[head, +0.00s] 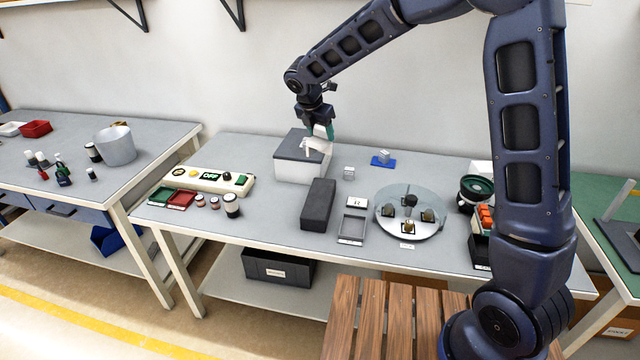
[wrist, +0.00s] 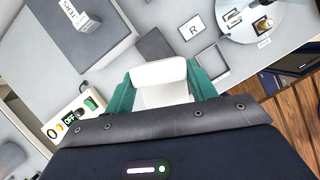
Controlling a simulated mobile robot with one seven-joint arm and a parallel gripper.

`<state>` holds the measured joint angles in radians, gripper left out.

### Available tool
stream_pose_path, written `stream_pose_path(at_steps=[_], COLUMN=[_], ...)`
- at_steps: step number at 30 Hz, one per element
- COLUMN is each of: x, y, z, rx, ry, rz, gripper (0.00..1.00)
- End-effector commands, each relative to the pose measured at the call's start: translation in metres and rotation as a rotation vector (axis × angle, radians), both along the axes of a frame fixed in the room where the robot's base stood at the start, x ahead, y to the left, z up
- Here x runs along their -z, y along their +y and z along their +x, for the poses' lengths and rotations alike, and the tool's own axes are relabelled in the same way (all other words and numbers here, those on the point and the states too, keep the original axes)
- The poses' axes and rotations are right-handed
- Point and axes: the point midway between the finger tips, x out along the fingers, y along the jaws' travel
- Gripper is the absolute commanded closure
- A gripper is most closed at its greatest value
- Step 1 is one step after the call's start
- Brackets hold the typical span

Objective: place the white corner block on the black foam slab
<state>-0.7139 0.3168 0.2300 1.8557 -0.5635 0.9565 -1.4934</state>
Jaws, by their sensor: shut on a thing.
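My gripper (head: 318,134) is shut on the white corner block (head: 316,145). In the head view it hangs above the right side of a grey-lidded white box. In the wrist view the block (wrist: 160,76) sits between the teal fingertips, and the fingers hide part of its sides. The black foam slab (head: 318,205) lies flat on the middle table, in front of and to the right of the box. Its top is bare. A dark patch beyond the block in the wrist view appears to be the slab (wrist: 153,46), partly covered by the block. Block and slab are apart.
The grey-lidded box (head: 289,168) stands behind the slab. Right of the slab are a white card (head: 357,202), a grey tray (head: 351,229) and a round turntable (head: 393,226). A switch panel (head: 240,188) and small jars (head: 232,206) stand to the left.

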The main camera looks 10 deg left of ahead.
Motion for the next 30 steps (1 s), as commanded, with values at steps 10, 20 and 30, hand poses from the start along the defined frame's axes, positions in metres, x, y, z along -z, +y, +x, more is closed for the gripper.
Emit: stream_pose_path(at_steps=[10,20,30], x=[0.078,0.124,0.155], y=[0.0,0.0,0.0], z=[-0.001,0.0,0.0], rx=[-0.002,-0.001,-0.001], ry=[0.002,0.0,0.002], rz=[-0.002,0.0,-0.001], gripper=[0.66,0.66,0.66])
